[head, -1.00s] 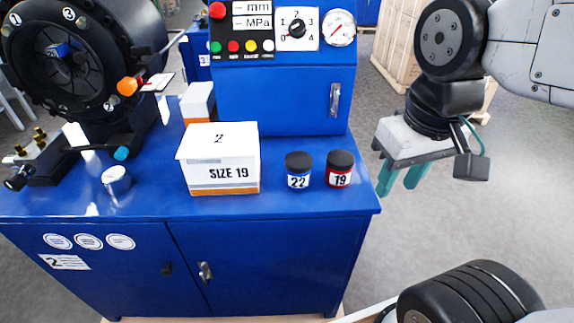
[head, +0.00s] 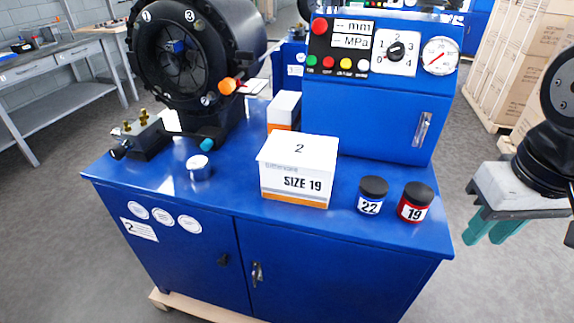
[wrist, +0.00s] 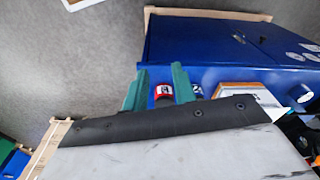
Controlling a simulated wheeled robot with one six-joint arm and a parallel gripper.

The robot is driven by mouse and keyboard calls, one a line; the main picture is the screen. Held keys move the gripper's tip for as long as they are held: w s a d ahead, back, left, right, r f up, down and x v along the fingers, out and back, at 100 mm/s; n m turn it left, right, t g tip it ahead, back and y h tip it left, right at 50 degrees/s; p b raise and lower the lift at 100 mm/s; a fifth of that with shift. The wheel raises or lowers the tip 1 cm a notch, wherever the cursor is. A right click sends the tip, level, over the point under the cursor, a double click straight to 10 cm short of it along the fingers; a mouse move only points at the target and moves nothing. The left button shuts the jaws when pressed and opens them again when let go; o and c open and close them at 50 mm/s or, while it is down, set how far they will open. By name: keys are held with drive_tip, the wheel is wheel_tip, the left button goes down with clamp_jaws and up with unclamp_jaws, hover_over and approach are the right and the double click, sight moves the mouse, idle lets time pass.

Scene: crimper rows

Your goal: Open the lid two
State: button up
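A white box (head: 296,172) with an orange lower band, marked "2" on its lid (head: 299,149) and "SIZE 19" on its front, stands on the blue bench top. Its lid looks shut. In the wrist view only a corner of the box (wrist: 238,90) shows past my gripper. My gripper (head: 489,231), with two green fingers, hangs to the right of the bench, clear of the box. In the wrist view its fingers (wrist: 160,92) are spread apart with nothing held between them.
Jars marked 22 (head: 371,195) and 19 (head: 415,202) stand right of the box. A blue control panel (head: 380,90) rises behind.

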drive_tip(key=n+t+h, duration=1.1)
drive_tip(key=t, duration=0.2)
approach(292, 166)
drive_tip(key=x, duration=0.8)
clamp_jaws()
